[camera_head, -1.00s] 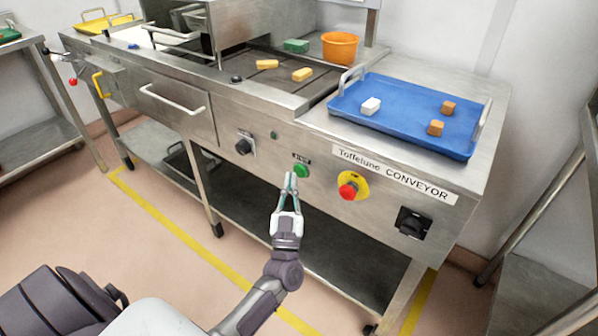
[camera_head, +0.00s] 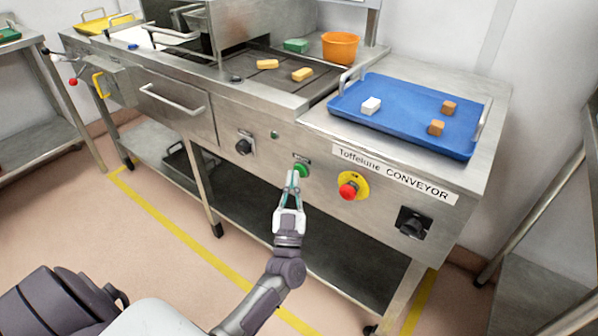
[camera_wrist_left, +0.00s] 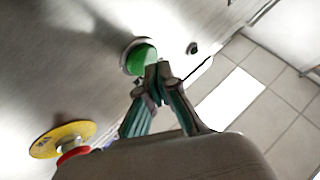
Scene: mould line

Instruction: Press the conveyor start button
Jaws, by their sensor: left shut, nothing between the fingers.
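The green start button (camera_head: 302,171) is on the steel front panel of the conveyor (camera_head: 270,152), under a small label. My left gripper (camera_head: 294,174) is shut and empty, its fingertips at the lower left edge of the button in the head view. In the left wrist view the green button (camera_wrist_left: 141,59) sits just beyond the closed fingertips (camera_wrist_left: 158,72), which overlap its lower right edge. I cannot tell whether the tips touch it. My right gripper is not in view.
A red emergency stop (camera_head: 348,191) on a yellow plate is right of the button, with a black rotary switch (camera_head: 413,223) further right. A black knob (camera_head: 244,147) is to the left. A blue tray (camera_head: 385,128) with several pieces lies on top.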

